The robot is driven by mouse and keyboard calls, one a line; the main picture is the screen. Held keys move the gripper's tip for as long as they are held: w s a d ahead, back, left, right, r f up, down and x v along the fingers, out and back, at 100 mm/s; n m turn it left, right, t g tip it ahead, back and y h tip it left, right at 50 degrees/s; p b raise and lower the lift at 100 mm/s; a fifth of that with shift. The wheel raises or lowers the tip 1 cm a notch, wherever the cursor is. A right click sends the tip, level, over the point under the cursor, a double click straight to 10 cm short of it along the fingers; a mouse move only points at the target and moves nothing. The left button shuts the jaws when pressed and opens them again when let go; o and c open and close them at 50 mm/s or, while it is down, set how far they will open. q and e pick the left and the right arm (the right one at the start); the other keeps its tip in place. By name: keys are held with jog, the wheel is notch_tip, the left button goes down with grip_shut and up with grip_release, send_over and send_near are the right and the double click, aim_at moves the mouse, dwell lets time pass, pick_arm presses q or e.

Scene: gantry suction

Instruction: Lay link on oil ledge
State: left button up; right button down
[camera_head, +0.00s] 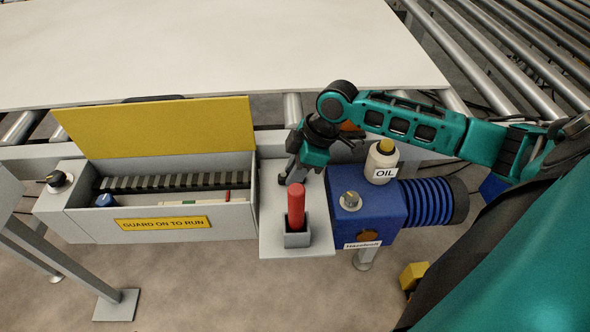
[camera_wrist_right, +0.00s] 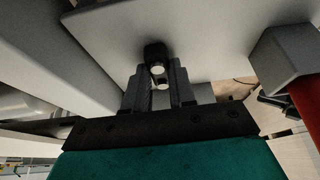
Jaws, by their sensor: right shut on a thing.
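My right gripper (camera_head: 290,178) reaches down over a light grey ledge (camera_head: 285,245) beside the blue unit with the OIL bottle (camera_head: 381,162). In the right wrist view its fingers (camera_wrist_right: 160,88) are shut on a small black link (camera_wrist_right: 156,54) with two pale round ends. The link sits at the fingertips, close to the grey surface; I cannot tell whether it touches. In the head view the link is too small and dark to make out clearly. My left gripper is not in view.
A red handle (camera_head: 296,205) stands in a small grey holder (camera_head: 297,238) on the ledge, near my gripper. To the left is a grey box (camera_head: 80,222) with its yellow guard (camera_head: 165,128) raised and a dark toothed strip (camera_head: 170,183) inside. The blue unit (camera_head: 375,205) stands right.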

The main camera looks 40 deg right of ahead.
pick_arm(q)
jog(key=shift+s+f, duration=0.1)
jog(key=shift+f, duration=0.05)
pick_arm(e)
jog(key=c, duration=0.9)
grip_release()
jog(key=shift+c, duration=0.2)
pick_arm(q)
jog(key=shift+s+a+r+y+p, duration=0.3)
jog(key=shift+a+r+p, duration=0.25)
jog(key=shift+p, duration=0.5)
pick_arm(e)
jog(key=v, duration=1.2)
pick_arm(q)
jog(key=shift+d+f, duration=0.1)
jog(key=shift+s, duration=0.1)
